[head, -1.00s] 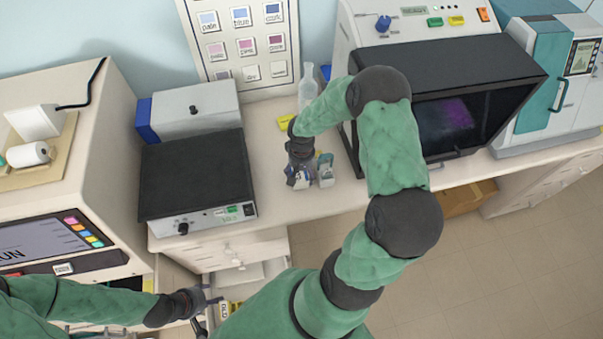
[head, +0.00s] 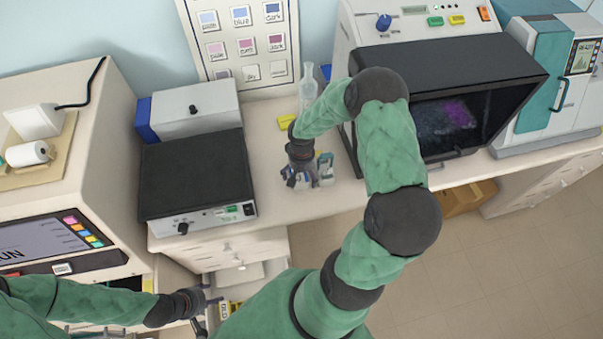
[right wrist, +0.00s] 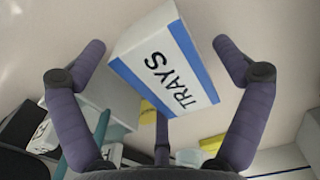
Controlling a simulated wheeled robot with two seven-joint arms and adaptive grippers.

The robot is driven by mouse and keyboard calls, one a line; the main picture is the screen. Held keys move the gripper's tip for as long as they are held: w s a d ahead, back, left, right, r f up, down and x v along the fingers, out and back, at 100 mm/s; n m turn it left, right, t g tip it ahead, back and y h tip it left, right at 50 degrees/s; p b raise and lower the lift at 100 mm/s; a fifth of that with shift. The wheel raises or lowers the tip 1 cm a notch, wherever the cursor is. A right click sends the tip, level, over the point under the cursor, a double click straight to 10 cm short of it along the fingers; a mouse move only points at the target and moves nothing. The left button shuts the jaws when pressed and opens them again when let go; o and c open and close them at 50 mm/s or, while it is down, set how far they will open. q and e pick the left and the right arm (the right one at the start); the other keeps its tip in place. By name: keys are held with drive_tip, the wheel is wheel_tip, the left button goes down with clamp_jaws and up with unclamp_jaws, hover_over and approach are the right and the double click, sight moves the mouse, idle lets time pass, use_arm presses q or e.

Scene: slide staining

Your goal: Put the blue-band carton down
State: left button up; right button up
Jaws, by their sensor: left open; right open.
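The blue-band carton (right wrist: 155,72) is white with blue bands and the word TRAYS. In the right wrist view it lies between the spread fingers of my right gripper (right wrist: 165,75), with gaps visible at the sides. In the head view my right gripper (head: 300,180) is open, low over the bench, and mostly hides the carton. Whether the carton's base rests flat on the bench is hidden. My left gripper (head: 208,304) is open and empty by the drawers at the lower left.
A small grey-and-teal box (head: 326,169) stands right beside my right gripper. A black-topped device (head: 194,172) is to the left, a dark-windowed viewer (head: 440,85) to the right. A clear bottle (head: 308,88) and yellow item (head: 287,121) are behind. The front bench strip (head: 285,208) is clear.

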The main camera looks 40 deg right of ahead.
wheel_tip(320, 180, up, 12)
drive_tip(key=shift+r+p, duration=0.15)
drive_tip(key=shift+p, duration=0.25)
drive_tip(key=shift+s, duration=0.1)
idle(0.3)
